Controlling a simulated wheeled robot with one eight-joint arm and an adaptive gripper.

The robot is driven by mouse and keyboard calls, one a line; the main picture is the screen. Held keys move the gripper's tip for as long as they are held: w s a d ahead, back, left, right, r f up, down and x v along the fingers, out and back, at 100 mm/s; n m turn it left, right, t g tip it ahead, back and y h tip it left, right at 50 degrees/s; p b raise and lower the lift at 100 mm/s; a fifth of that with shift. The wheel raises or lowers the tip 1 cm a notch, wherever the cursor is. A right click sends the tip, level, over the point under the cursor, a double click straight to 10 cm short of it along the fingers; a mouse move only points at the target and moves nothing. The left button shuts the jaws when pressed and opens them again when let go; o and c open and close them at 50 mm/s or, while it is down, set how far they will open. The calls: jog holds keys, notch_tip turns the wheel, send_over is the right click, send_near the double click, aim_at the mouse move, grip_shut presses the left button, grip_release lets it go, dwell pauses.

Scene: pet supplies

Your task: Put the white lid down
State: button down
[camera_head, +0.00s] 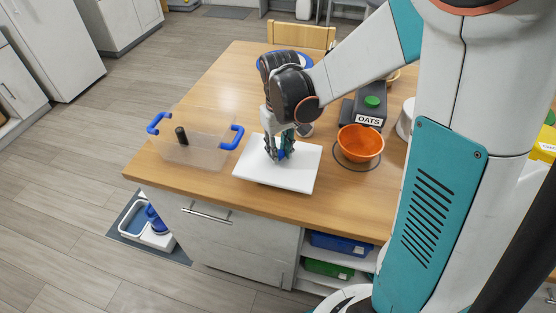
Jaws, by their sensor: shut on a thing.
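The white lid (256,173) is a flat, square white plate at the front middle of the wooden table in the head view. My gripper (281,154) points down over its middle. The fingers are shut on the lid, around a small blue part at its centre that they mostly hide. The lid looks level. I cannot tell whether it touches the tabletop or hangs just above it.
A clear tray with blue handles (237,137) and a dark cylinder (181,136) stand to the left. Bare tabletop (222,87) shows behind the tray.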

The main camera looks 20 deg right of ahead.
jog(key=shift+f+b, duration=0.65)
jog(key=shift+f, duration=1.6)
jog(key=shift+f, duration=0.1)
jog(key=c, duration=1.3)
grip_release()
jog(key=shift+c, duration=0.2)
